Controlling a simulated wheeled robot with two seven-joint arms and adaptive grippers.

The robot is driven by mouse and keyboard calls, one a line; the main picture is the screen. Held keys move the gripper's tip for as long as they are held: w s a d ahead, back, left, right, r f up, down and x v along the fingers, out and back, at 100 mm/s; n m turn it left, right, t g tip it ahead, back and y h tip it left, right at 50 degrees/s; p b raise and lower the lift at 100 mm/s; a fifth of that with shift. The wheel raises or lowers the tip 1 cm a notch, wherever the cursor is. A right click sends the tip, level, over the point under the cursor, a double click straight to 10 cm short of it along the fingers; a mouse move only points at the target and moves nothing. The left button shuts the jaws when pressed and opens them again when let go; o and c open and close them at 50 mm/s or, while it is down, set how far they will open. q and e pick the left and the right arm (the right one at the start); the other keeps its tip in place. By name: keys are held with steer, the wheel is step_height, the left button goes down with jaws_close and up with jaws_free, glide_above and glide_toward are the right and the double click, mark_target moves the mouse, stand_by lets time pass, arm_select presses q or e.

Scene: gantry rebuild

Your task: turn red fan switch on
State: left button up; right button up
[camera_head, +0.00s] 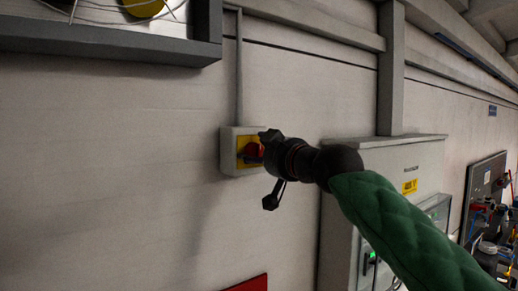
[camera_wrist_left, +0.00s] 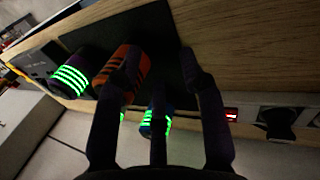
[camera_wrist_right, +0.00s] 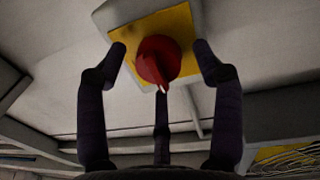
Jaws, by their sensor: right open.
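The red fan switch is a red rotary knob (camera_head: 253,152) on a yellow plate on a grey wall box (camera_head: 229,155). My right gripper (camera_head: 266,168) is in front of the box and partly hides the knob in the head view. In the right wrist view the red knob (camera_wrist_right: 156,60) sits between my spread fingers, against the yellow plate (camera_wrist_right: 182,22). The right gripper is open, and I cannot tell if a finger touches the knob. My left gripper (camera_wrist_left: 157,62) is only in the left wrist view, with its fingers apart.
A grey cabinet (camera_head: 405,160) with a yellow label stands right of the switch. A grey shelf (camera_head: 110,42) is at upper left. A red panel (camera_head: 250,284) is low on the wall. Green-striped cylinders (camera_wrist_left: 70,78) and an orange one (camera_wrist_left: 122,72) are near my left fingers.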

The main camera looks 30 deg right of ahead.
steer(key=shift+w+f, duration=0.1)
steer(key=shift+w, duration=0.3)
steer(key=shift+s, duration=0.2)
steer(key=c, duration=1.1)
steer(key=shift+c, duration=0.2)
steer(key=shift+r+m, duration=0.2)
steer(key=shift+m, duration=0.2)
steer(key=m, duration=0.3)
steer(key=shift+s+d+r+m, duration=0.1)
steer(key=shift+m, duration=0.2)
steer(key=m, duration=0.4)
steer(key=shift+r, duration=0.15)
steer(key=m+y, duration=0.1)
steer(key=m, duration=0.3)
steer(key=shift+d+m+g, duration=0.1)
steer(key=shift+m+g, duration=0.2)
steer(key=shift+m, duration=0.1)
steer(key=shift+m+p, duration=0.4)
steer(key=shift+m, duration=1.6)
